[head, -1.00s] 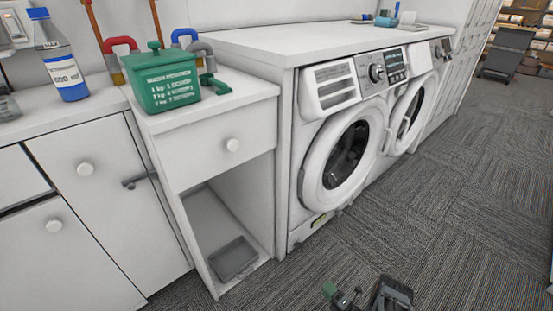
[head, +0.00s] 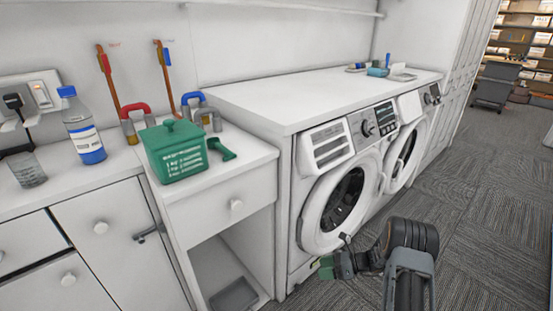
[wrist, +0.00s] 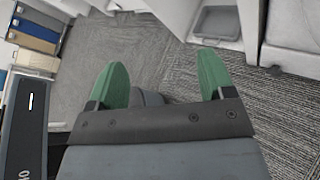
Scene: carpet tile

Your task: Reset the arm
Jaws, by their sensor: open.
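My gripper (head: 322,266) shows in the head view at the lower middle, in front of the nearer washing machine (head: 335,200). My arm comes in from the lower right. In the wrist view, the two green fingers of my gripper (wrist: 156,82) stand wide apart with nothing between them. Carpet and part of my own base lie beyond them.
A green box (head: 178,152) with a green scoop (head: 222,149) stands on the white cabinet, left of the washers. A bottle (head: 83,128) and a clear cup (head: 27,170) stand on the left counter. A grey tray (head: 234,295) lies in the open compartment. The carpet (head: 480,190) at right is clear.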

